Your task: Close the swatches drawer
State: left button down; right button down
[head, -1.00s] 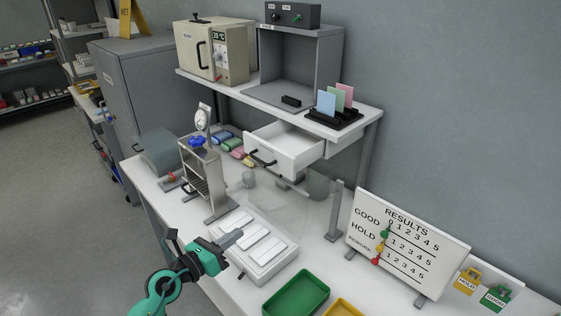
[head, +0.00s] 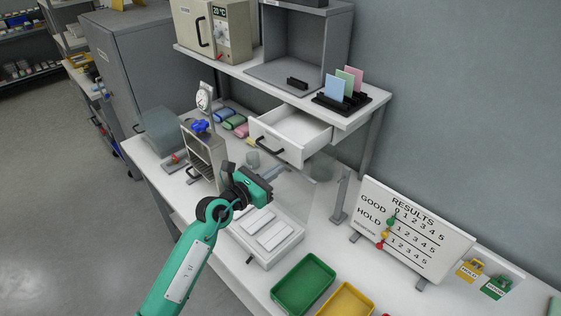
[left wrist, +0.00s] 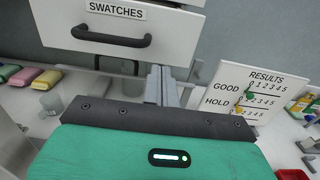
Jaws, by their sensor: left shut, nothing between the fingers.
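The swatches drawer (head: 290,136) is a white drawer under the shelf, pulled out, with its inside showing in the head view. Its front, with a SWATCHES label and a dark bar handle (left wrist: 111,38), fills the top of the left wrist view. My left gripper (head: 277,174) is shut and empty. It is just in front of and below the drawer, apart from the handle. In the left wrist view its grey fingers (left wrist: 161,85) point toward the space below the drawer front. My right gripper is not in view.
The results board (head: 413,230) and a green tray (head: 304,284) are to the right. Swatch holders (head: 342,103) stand on the shelf above.

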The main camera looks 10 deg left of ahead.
pick_arm(q)
jog(key=shift+x, duration=0.9)
jog(key=shift+w+d, duration=0.2)
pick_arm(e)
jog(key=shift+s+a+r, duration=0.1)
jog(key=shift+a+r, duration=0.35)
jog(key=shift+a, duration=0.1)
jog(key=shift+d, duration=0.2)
pick_arm(q)
jog(key=x, duration=0.9)
jog(key=shift+w+d, duration=0.15)
jog(key=shift+w, duration=0.05)
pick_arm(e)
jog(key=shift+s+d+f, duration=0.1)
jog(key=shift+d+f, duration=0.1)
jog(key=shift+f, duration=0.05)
